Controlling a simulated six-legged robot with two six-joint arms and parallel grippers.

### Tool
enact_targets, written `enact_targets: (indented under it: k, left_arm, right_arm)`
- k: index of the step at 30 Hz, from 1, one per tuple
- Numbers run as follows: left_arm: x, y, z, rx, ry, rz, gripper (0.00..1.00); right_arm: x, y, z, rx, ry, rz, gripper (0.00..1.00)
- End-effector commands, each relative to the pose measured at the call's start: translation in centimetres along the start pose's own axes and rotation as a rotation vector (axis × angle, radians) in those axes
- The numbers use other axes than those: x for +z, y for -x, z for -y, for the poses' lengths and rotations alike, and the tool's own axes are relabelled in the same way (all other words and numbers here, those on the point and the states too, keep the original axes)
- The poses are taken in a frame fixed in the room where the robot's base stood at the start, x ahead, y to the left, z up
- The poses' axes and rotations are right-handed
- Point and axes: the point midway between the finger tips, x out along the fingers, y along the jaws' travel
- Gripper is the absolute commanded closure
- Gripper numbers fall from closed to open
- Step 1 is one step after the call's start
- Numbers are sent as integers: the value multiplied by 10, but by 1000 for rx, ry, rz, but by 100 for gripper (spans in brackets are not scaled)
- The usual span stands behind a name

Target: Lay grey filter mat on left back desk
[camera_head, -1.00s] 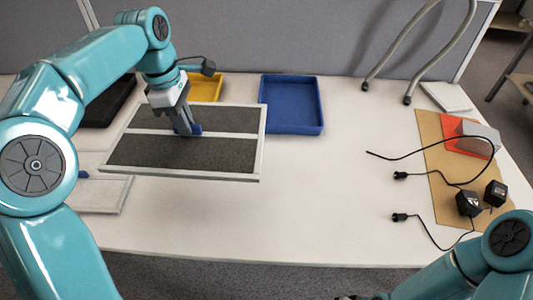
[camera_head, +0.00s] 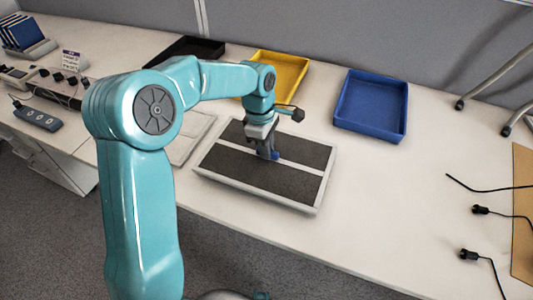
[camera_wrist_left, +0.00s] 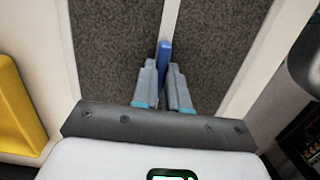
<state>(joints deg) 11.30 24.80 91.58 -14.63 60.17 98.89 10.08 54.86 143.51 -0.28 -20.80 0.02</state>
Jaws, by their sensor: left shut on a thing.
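The grey filter mat (camera_head: 230,160), a flat panel with two dark grey fields in a white frame, is over the white desk (camera_head: 365,215) near its front edge. My left gripper (camera_head: 269,152) is shut on the blue tab at the panel's middle bar, pointing down. In the left wrist view the fingers (camera_wrist_left: 164,88) close on the blue tab (camera_wrist_left: 164,55), with the dark fields of the mat (camera_wrist_left: 215,40) on both sides. I cannot tell whether the mat touches the desk. My right gripper is out of view.
A black tray (camera_head: 190,48), a yellow tray (camera_head: 290,72) and a blue tray (camera_head: 370,105) stand along the back. A pale flat panel (camera_head: 188,140) lies left of the mat. Cables (camera_head: 490,188) lie at right.

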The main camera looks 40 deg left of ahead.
Motion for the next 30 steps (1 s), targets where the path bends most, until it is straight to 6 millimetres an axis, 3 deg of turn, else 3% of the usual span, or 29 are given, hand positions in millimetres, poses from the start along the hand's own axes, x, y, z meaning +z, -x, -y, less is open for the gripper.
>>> enact_targets:
  k: [4, 16, 17, 18, 30]
  left_arm:
    - [-2, -20, 0, -1, 0, 0, 100]
    - [-3, -25, 0, 0, 0, 0, 100]
    - [-3, -24, 0, 0, 0, 0, 77]
    - [-3, -24, 0, 0, 0, 0, 64]
    - [-2, -15, -1, 2, 0, 0, 61]
  right_arm:
    - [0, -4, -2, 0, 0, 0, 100]
    - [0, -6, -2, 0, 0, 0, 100]
    - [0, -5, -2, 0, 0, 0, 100]
    - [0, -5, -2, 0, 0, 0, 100]
    - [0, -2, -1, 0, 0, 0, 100]
